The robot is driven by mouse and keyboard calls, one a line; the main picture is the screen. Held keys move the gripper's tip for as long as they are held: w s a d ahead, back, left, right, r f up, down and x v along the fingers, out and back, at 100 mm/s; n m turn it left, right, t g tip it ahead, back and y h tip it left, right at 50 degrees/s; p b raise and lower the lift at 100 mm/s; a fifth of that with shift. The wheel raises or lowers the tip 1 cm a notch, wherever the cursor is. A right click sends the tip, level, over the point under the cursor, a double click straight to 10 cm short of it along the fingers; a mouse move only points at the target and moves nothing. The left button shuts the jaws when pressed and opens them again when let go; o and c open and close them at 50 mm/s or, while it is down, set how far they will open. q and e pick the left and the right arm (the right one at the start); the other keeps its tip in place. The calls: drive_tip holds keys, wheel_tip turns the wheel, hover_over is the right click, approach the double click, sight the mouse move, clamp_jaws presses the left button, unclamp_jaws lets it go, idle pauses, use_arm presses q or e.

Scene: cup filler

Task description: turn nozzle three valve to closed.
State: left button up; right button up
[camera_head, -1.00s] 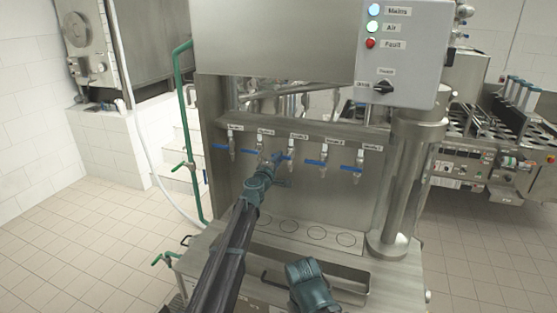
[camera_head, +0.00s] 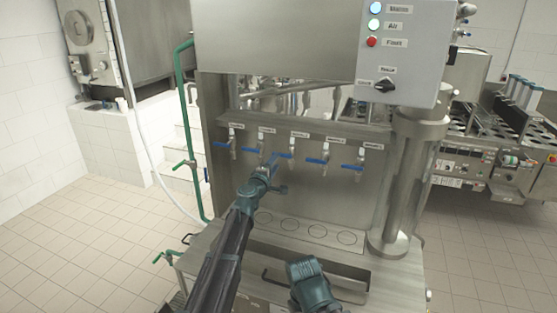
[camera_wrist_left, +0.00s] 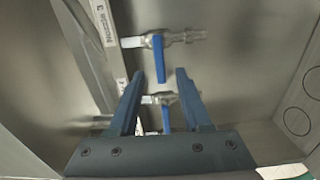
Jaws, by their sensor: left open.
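The nozzle three valve (camera_head: 291,146) is the middle one in a row of small metal valves with blue lever handles. Its handle points to the left in the head view. In the left wrist view, the valve (camera_wrist_left: 175,38) sits beside the label "Nozzle 3" (camera_wrist_left: 105,22), and its blue handle (camera_wrist_left: 158,58) points down the picture. My left gripper (camera_head: 275,160) is open. In the left wrist view, the handle's end lies between its fingertips (camera_wrist_left: 160,74); contact cannot be told. A teal part of my right arm (camera_head: 310,285) shows at the bottom; its fingers are hidden.
The neighbouring valve (camera_wrist_left: 160,99) with a blue handle shows between my left fingers, farther down the picture. Nozzles four (camera_head: 318,161) and five (camera_head: 355,167) are to the right. A control box (camera_head: 403,50) hangs above right. The filler's bench (camera_head: 285,243) lies below.

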use_arm(q)
drive_tip(key=v, duration=0.8)
drive_tip(key=shift+s, duration=0.4)
drive_tip(key=shift+a, duration=0.1)
drive_tip(key=s+d+f+m+g+h, duration=0.2)
drive_tip(key=s+d+f+m+g, duration=0.2)
drive_tip(key=s+f+m+g, duration=0.65)
drive_tip(key=s+a+f+m+g+y, duration=0.2)
drive_tip(key=s+a+f+g+y, duration=0.15)
drive_tip(key=s+a+f, duration=0.55)
drive_tip(key=s+a+f+m+g+y, duration=0.2)
drive_tip(key=s+a+y, duration=0.2)
drive_tip(key=s, duration=0.9)
drive_tip(key=s+d+f+m+g+y+b, duration=0.1)
drive_tip(key=s+d+f+m+b, duration=0.2)
drive_tip(key=s+d+f+b, duration=0.3)
drive_tip(key=d+f+b, duration=0.4)
drive_tip(key=f+b, duration=0.1)
drive_tip(key=shift+f, duration=0.15)
